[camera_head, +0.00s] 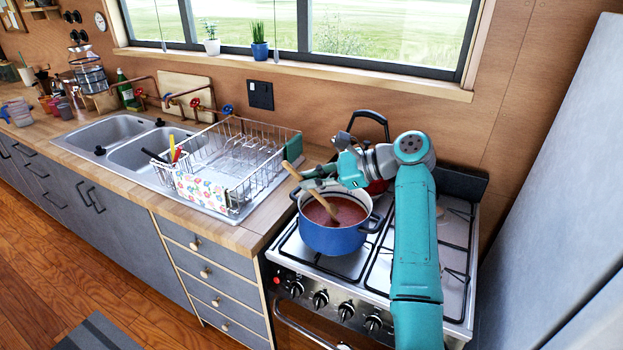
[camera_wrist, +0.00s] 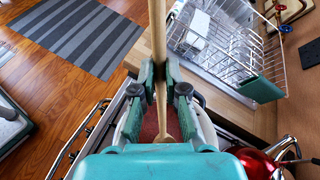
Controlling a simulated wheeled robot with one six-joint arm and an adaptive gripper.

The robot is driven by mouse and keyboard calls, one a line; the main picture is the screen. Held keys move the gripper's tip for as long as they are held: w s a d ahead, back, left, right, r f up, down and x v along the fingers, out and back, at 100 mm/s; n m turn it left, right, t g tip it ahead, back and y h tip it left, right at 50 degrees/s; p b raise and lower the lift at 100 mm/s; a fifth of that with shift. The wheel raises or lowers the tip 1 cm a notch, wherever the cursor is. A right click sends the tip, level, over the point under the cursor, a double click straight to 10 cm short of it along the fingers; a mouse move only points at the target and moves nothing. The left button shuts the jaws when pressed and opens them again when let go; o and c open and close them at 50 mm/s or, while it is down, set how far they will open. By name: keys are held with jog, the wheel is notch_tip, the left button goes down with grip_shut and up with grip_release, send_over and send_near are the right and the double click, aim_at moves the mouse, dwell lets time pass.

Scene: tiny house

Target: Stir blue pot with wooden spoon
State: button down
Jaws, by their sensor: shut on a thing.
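The blue pot (camera_head: 332,238) stands on the left front burner of the stove and holds a reddish-brown liquid (camera_head: 345,210). The wooden spoon (camera_head: 311,189) leans in the pot, its handle rising to the upper left and its lower end in the liquid. My gripper (camera_head: 312,180) is above the pot and shut on the spoon's handle. In the wrist view the fingers (camera_wrist: 160,82) press on both sides of the spoon (camera_wrist: 157,38). The pot's rim shows partly there, behind my gripper.
A wire dish rack (camera_head: 238,160) stands on the counter left of the stove. A red kettle (camera_wrist: 258,163) is behind the pot, close to my gripper. A grey fridge-like panel (camera_head: 560,170) bounds the right side. The right front burner area is mostly behind my arm.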

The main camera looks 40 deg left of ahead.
jog(key=shift+f, duration=0.95)
jog(key=shift+r, duration=0.2)
jog(key=shift+d, duration=0.1)
dwell(0.4)
